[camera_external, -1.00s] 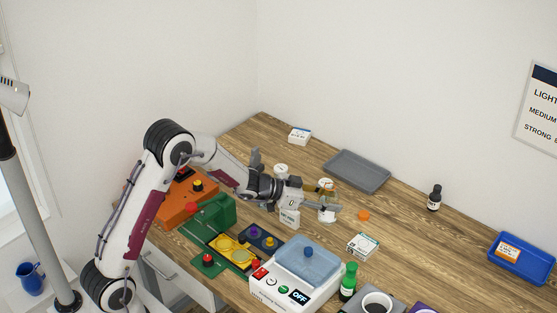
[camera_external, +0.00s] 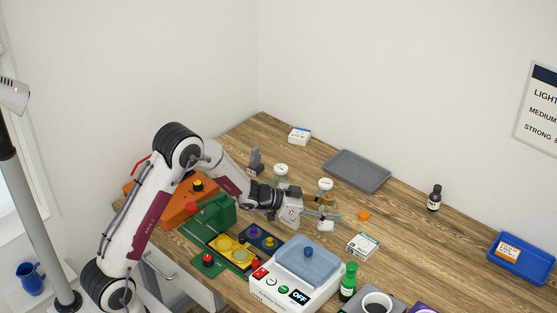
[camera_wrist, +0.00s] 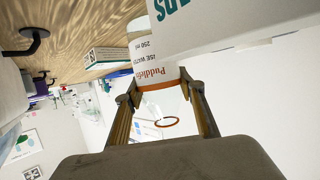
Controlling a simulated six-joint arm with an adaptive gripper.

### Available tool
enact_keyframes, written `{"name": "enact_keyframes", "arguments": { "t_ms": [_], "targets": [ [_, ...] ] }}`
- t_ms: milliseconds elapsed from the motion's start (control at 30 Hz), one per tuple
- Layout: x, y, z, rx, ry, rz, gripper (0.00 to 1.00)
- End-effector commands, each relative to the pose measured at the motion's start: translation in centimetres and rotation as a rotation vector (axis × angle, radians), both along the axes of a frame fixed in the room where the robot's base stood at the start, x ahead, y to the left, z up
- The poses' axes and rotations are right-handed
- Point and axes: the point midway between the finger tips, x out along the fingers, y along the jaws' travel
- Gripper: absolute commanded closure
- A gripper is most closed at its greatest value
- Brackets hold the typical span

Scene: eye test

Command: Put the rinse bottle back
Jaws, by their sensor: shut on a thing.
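My gripper (camera_external: 328,215) is over the middle of the wooden table, its fingers pointing right in the external view. It is shut on the rinse bottle (camera_external: 325,225), a small whitish bottle partly hidden by the fingers. In the wrist view the bottle's white label (camera_wrist: 150,67) reads "250 ml" and orange lettering. An orange-brown edge and clear body show between the two fingers (camera_wrist: 160,90). I cannot tell whether the bottle's base touches the table.
A white box with teal letters (camera_wrist: 215,25) is close above the fingers in the wrist view. A white-green carton (camera_external: 362,246), an orange item (camera_external: 363,215) and capped jars (camera_external: 326,184) stand nearby. A grey tray (camera_external: 343,175) lies behind. A blue-lidded machine (camera_external: 312,262) is in front.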

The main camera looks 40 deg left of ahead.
Motion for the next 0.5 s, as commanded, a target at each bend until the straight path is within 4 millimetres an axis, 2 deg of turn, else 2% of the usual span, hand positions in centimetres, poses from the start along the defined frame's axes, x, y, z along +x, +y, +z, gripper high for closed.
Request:
{"name": "enact_keyframes", "arguments": {
  "t_ms": [67,100,133,500],
  "targets": [
    [0.01,0.0,-0.17,0.0,0.0,0.0,0.86],
    [0.0,0.0,-0.16,0.0,0.0,0.0,0.53],
    [0.0,0.0,-0.15,0.0,0.0,0.0,0.46],
    [0.0,0.0,-0.12,0.0,0.0,0.0,0.44]
  ]
}}
